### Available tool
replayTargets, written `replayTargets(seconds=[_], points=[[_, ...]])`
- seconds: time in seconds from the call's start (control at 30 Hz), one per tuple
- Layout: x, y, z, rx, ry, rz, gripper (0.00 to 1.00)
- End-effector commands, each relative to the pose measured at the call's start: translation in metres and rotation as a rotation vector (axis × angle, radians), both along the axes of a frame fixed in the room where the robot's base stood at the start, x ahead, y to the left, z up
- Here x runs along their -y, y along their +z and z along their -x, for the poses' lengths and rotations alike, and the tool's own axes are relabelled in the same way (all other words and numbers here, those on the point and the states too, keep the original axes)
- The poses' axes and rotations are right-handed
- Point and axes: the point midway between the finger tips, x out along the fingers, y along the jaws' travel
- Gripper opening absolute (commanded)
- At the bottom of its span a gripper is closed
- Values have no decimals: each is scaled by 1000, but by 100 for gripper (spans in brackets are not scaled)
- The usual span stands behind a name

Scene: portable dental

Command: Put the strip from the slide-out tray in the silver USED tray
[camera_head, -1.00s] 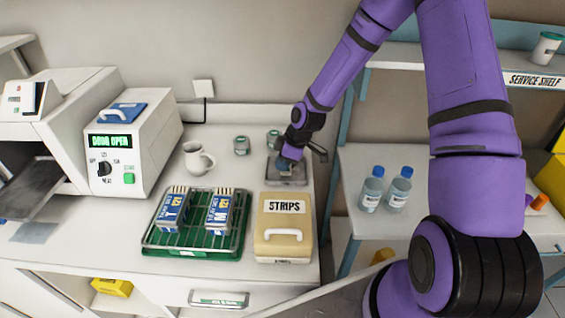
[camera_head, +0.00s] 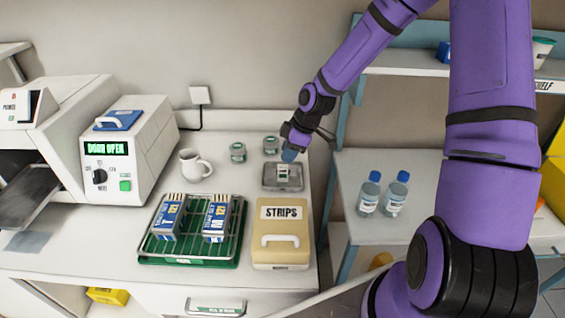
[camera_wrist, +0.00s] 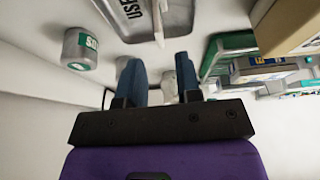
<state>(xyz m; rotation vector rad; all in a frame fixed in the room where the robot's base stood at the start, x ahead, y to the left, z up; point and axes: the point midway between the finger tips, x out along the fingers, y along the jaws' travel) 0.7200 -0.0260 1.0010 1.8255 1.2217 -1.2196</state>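The silver USED tray (camera_head: 297,186) is on the counter behind the STRIPS box. A small pale piece with dark and green marks, apparently the strip (camera_head: 283,171), is in it. In the wrist view the tray (camera_wrist: 178,18) shows its USED lettering at the top, with a thin pale upright edge, likely the strip (camera_wrist: 157,22), inside. My gripper (camera_head: 289,155) is just above and behind the tray. Its two blue fingers (camera_wrist: 160,68) are apart with nothing between them. The slide-out tray (camera_head: 28,196) at the left machine is dark, and no strip shows on its visible part.
The STRIPS box (camera_head: 282,237) and a green rack (camera_head: 191,250) with two blue packs are in front. Two bottles (camera_head: 396,194) stand on the right-hand shelf unit.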

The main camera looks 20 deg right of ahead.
Motion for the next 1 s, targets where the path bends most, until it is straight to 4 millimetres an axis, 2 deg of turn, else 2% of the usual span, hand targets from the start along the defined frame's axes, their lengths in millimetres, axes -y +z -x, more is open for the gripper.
replayTargets(seconds=[0.1, 0.3, 0.63, 0.73, 0.87, 1.0], points=[[8, 18, 2, 2, -4, 1, 32], [15, 37, 6, 0, -3, 0, 32], [17, 46, 9, -5, -6, 12, 32], [18, 55, 15, -18, -32, 50, 32], [23, 77, 29, -42, -104, 130, 32], [28, 108, 49, -56, -211, 210, 32]])
